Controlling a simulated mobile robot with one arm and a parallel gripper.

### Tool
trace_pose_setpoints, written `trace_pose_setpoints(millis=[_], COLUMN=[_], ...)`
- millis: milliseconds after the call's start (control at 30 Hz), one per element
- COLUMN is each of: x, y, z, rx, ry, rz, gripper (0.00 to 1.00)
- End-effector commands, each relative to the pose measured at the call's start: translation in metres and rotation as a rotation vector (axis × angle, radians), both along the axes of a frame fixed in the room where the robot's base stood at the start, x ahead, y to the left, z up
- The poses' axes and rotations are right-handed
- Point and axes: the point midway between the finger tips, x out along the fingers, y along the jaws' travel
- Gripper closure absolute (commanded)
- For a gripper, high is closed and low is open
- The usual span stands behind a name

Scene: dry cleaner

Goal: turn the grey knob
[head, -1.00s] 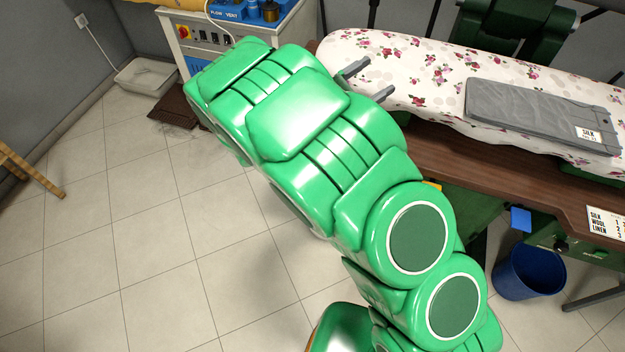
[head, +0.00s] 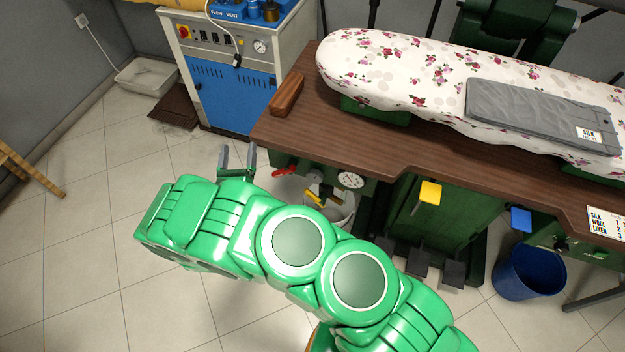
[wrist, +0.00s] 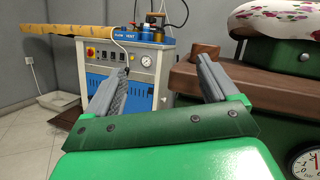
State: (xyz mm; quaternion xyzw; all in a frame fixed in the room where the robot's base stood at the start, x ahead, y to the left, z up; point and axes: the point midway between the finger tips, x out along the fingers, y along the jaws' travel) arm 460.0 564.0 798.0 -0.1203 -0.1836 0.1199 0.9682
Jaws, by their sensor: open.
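A small dark round knob (head: 561,246) sits on the green panel under the right part of the wooden table edge in the head view. It is too small to tell whether it is grey, or how it is turned. A card (head: 606,222) reading SILK, WOOL, LINEN with numbers is at the table edge beside it. My gripper (head: 237,158) is open and empty. It is far to the left of that knob, in front of the table's left end. In the wrist view my gripper (wrist: 160,72) shows its two grey fingers apart, with nothing between them. The knob is not visible there.
The table (head: 440,160) carries a floral ironing board (head: 395,65) and a grey folded garment (head: 535,108) tagged SILK. Under its edge are a red lever (head: 285,172), a yellow handle (head: 322,197) and a gauge (head: 351,180). A blue bin (head: 530,275) stands below the knob.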

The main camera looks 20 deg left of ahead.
Motion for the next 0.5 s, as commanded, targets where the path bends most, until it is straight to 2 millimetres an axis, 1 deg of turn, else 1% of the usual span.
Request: trace_pose_setpoints(millis=[33,67,167,200,267,300,400,500], x=[-0.002,-0.001,0.005,0.009,0.015,0.018,0.024,0.025], y=[-0.007,-0.012,-0.039,-0.055,-0.08,-0.096,-0.137,-0.164], z=[-0.022,-0.034,-0.073,-0.09,-0.112,-0.126,-0.157,-0.176], rx=[-0.04,-0.065,-0.155,-0.196,-0.253,-0.29,-0.372,-0.425], ry=[0.019,0.029,0.077,0.099,0.131,0.155,0.216,0.258], rz=[-0.016,-0.031,-0.107,-0.148,-0.215,-0.26,-0.359,-0.429], gripper=[0.13,0.13,0.13,0.13,0.13,0.13,0.13,0.13])
